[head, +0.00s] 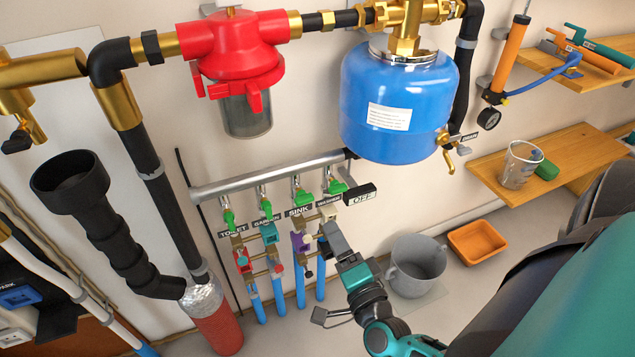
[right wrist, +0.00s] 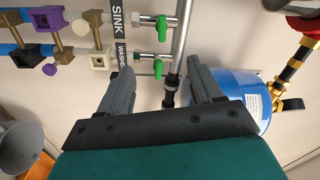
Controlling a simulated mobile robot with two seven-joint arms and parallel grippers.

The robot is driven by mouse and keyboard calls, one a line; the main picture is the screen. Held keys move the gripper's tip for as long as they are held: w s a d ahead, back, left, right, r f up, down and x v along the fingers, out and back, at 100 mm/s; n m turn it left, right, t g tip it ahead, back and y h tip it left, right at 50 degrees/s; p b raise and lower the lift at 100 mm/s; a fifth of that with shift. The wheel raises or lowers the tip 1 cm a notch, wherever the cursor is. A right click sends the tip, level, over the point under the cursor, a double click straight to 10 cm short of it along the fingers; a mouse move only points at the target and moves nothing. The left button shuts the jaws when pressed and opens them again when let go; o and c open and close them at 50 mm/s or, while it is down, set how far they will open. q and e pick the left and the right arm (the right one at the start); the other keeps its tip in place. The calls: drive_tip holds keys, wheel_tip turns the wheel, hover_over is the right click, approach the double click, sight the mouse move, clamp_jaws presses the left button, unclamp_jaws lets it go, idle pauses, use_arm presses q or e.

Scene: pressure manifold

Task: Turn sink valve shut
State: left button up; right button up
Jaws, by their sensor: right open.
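The sink valve has a green handle (head: 302,196) on the grey manifold pipe (head: 250,178), above the SINK label (head: 298,211). In the right wrist view this green handle (right wrist: 162,28) is near the top, beside its SINK label (right wrist: 118,15). The washer valve's green handle (right wrist: 158,68) lies closer, between the fingertips in the picture. My right gripper (head: 331,234) is below the washer valve, right of the sink line; its spread fingers also show in the right wrist view (right wrist: 160,84). It is open, with nothing held. My left gripper is not in view.
Other green handles for toilet (head: 229,219) and garden (head: 266,208) are left of the sink valve. A blue tank (head: 400,105) hangs above right. A grey bucket (head: 416,268) and an orange tray (head: 477,243) are on the floor to the right.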

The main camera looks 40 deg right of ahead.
sight(301, 191)
drive_tip(key=shift+o, duration=0.3)
drive_tip(key=f+n+b, duration=0.1)
drive_tip(key=n, duration=0.2)
drive_tip(key=w+f+n+t+b, duration=0.1)
drive_tip(key=n, duration=0.2)
drive_tip(key=n+t+b, duration=0.1)
drive_tip(key=n, duration=0.2)
drive_tip(key=shift+w+f+h, duration=0.3)
drive_tip(key=shift+f, duration=0.1)
drive_tip(key=w+r+n+b, duration=0.1)
drive_tip(key=w+n, duration=0.1)
drive_tip(key=w, duration=0.2)
drive_tip(key=w+d+r+n+t+b, duration=0.1)
drive_tip(key=w+r+n, duration=0.1)
drive_tip(key=w+n, duration=0.1)
drive_tip(key=w+r+n+t+b, duration=0.1)
drive_tip(key=w+n, duration=0.1)
drive_tip(key=w, duration=0.3)
drive_tip(key=shift+w+d+r+n+y, duration=0.2)
drive_tip(key=shift+w+d+n+y, duration=0.05)
drive_tip(key=shift+n+y, duration=0.15)
drive_tip(key=shift+c, duration=0.3)
